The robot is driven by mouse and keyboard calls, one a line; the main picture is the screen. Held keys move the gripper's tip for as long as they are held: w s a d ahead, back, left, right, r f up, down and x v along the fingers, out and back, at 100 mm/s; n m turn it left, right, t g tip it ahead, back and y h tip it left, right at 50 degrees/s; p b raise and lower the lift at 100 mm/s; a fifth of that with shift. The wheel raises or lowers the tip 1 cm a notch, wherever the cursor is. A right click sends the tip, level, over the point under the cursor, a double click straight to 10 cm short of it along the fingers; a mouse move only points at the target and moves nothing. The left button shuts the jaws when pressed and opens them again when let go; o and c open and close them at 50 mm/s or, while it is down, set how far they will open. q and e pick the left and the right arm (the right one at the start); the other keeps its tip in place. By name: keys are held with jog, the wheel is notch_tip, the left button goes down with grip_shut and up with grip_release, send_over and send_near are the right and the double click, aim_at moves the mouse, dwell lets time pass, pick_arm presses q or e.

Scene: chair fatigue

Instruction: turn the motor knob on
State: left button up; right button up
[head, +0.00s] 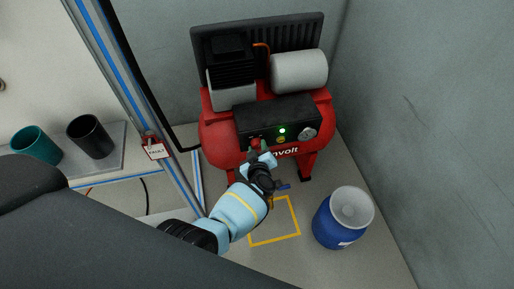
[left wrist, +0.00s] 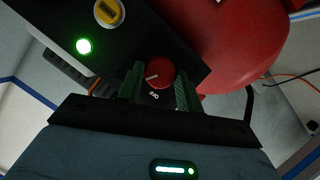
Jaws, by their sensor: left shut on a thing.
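The motor knob (left wrist: 158,73) is a round red dial with a white pointer line on the compressor's black control panel (left wrist: 140,30). In the left wrist view my left gripper (left wrist: 160,82) has its two green fingers on either side of the knob, shut on it. In the head view the red knob (head: 256,143) sits at the panel's lower left, with my left gripper (head: 262,157) at it. A green light (head: 282,130) glows on the panel; it also shows in the left wrist view (left wrist: 84,46). My right gripper is not in view.
The red compressor (head: 215,140) stands in the corner by a grey wall. A blue barrel (head: 335,225) is on the floor at right. A yellow floor square (head: 275,240) lies in front. At left, a post carries a fault tag (head: 156,151), beside two cups (head: 90,137).

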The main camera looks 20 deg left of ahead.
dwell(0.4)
pick_arm(q)
jog(key=o, duration=1)
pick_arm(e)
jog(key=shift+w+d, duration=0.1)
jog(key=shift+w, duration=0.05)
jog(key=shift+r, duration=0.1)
